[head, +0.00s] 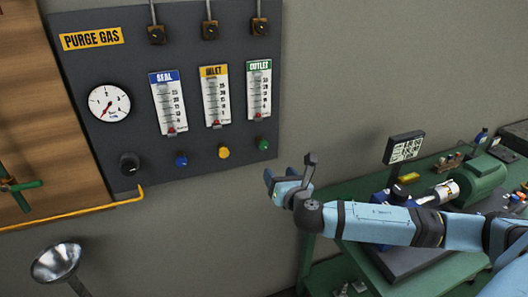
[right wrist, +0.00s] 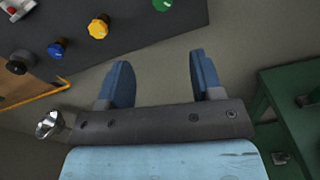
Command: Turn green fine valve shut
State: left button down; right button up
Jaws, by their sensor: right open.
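The green valve knob (head: 262,143) sits at the lower right of the dark purge gas panel (head: 110,165), below the flowmeter labelled OUTLET (head: 259,90). It also shows at the top edge of the right wrist view (right wrist: 162,4), partly cut off. My right gripper (head: 290,168) is open and empty, below and right of the green knob and apart from it. In the right wrist view the two blue fingers (right wrist: 160,65) are spread, with bare wall between them and the green knob beyond. My left gripper is not in view.
A blue knob (head: 181,159) and a yellow knob (head: 223,152) sit left of the green one. A black knob (head: 129,163) and yellow pipe (head: 70,215) are further left. A green workbench (head: 335,188) with equipment stands right. A metal funnel (head: 57,262) is at lower left.

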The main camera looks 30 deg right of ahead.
aim_at(264, 145)
jog(key=shift+n, duration=0.3)
jog(key=x, duration=0.4)
jog(key=r+p+x, duration=0.1)
jog(key=x, duration=0.3)
jog(key=d+x, duration=0.1)
jog(key=x, duration=0.4)
jog(key=shift+r+p, duration=0.35)
jog(key=shift+w+d, duration=0.1)
jog(key=shift+w, duration=0.4)
jog(key=c, duration=0.9)
